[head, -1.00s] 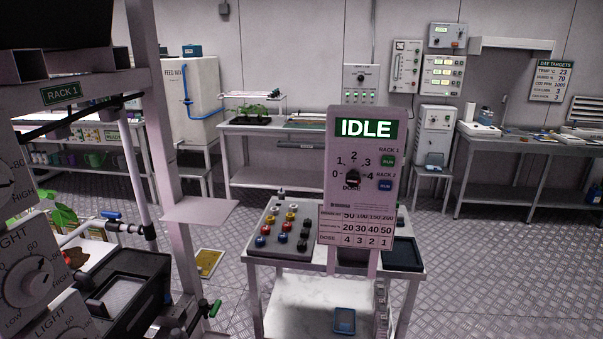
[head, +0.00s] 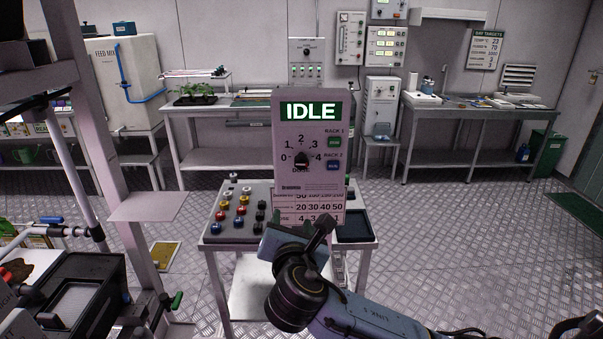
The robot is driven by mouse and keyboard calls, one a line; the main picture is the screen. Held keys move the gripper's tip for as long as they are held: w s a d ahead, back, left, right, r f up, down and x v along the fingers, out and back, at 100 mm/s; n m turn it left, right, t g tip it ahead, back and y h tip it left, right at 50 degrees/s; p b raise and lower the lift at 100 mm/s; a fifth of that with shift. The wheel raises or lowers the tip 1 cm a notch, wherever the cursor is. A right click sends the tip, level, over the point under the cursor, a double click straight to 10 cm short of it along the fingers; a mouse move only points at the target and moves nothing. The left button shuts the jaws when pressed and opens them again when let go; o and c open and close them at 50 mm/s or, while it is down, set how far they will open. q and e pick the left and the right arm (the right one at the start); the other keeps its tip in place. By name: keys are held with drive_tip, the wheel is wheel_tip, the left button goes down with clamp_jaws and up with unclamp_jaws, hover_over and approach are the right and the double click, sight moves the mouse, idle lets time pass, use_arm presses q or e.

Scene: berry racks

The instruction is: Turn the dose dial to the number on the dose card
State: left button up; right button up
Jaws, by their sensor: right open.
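The dose dial (head: 301,160) is a small black knob on the upright pale panel (head: 283,122), ringed by the numbers 0 to 4. Its exact pointer direction is too small to tell. The panel's screen (head: 311,111) reads IDLE. The dose card (head: 334,195) is a printed table low on the panel, with a DOSE row at its bottom. My right gripper (head: 303,232) is open in front of the card's lower part, below the dial and apart from it. It hides part of the DOSE row. My left gripper is out of view.
A green button (head: 334,142) and a blue button (head: 333,165) sit right of the dial. A small table with several coloured knobs (head: 237,208) and a dark tray (head: 353,228) stands around the panel. Rack 1's frame (head: 95,130) rises at left.

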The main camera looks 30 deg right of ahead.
drive_tip(key=t+h, duration=0.1)
approach(302, 164)
drive_tip(key=v, duration=0.3)
drive_tip(key=shift+n+h, duration=0.3)
drive_tip(key=shift+n, duration=0.1)
drive_tip(key=x, duration=1.3)
drive_tip(key=shift+w+f, duration=0.25)
drive_tip(key=shift+w, duration=0.05)
drive_tip(key=shift+a, duration=0.1)
drive_tip(key=c, duration=1)
drive_tip(key=shift+o, duration=0.2)
drive_tip(key=shift+m+p, duration=0.55)
drive_tip(key=shift+m, duration=0.15)
